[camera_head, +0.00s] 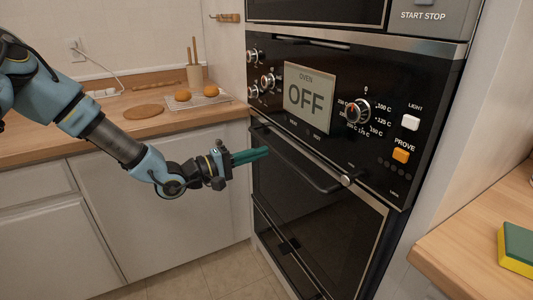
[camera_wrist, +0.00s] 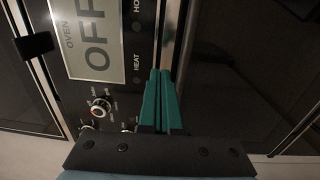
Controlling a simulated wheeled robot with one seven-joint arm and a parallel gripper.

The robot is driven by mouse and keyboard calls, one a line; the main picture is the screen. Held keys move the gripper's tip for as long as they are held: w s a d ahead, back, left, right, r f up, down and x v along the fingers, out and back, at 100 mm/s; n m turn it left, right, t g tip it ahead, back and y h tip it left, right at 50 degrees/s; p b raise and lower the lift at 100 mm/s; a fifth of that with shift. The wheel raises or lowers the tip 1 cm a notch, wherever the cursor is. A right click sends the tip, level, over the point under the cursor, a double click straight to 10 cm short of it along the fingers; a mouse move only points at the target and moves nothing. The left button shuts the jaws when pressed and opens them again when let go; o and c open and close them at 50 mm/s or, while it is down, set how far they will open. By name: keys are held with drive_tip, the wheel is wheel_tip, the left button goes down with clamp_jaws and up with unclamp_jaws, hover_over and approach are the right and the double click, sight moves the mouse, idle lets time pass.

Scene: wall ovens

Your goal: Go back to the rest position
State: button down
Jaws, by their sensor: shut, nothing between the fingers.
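My gripper (camera_head: 250,155) is at the end of my arm, which reaches in from the left in the head view. Its green fingers are closed together with nothing between them, and they point at the left side of the oven front (camera_head: 310,225), near the top of the door. In the wrist view the shut fingers (camera_wrist: 163,98) show beside the oven panel. The oven display (camera_head: 309,97) reads OFF. The oven door looks closed, with its dark handle (camera_head: 300,165) running across the top. Whether the fingers touch the oven cannot be told.
A wooden counter (camera_head: 60,137) at the left bears two buns on a rack (camera_head: 197,98), a round board (camera_head: 144,111) and a utensil holder (camera_head: 194,76). Another counter (camera_head: 480,230) at the right bears a sponge (camera_head: 517,247). Floor shows below.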

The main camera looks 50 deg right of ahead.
drive_tip(key=b+v, duration=0.1)
drive_tip(key=v, duration=0.5)
drive_tip(key=shift+a, duration=0.2)
drive_tip(key=shift+w, duration=0.15)
drive_tip(key=w+a+f+t+y, duration=0.3)
drive_tip(key=w+a+t, duration=0.1)
drive_tip(key=w+a, duration=0.25)
drive_tip(key=w+a+f+t+y, duration=0.35)
drive_tip(key=w+a+t, duration=0.2)
drive_tip(key=w, duration=0.25)
drive_tip(key=w+a+t+y, duration=0.1)
drive_tip(key=w+a+y, duration=0.35)
drive_tip(key=a, duration=0.75)
drive_tip(key=s+a+r+n+y, duration=0.1)
drive_tip(key=a+r+y, duration=0.15)
drive_tip(key=a, duration=0.65)
drive_tip(key=s+a+r+n+y, duration=0.1)
drive_tip(key=s+a+r+y, duration=0.15)
drive_tip(key=a, duration=0.55)
drive_tip(key=s+a+r+n+g+y, duration=0.1)
drive_tip(key=s+a+r+g, duration=0.1)
drive_tip(key=s+a, duration=0.5)
drive_tip(key=shift+p, duration=0.3)
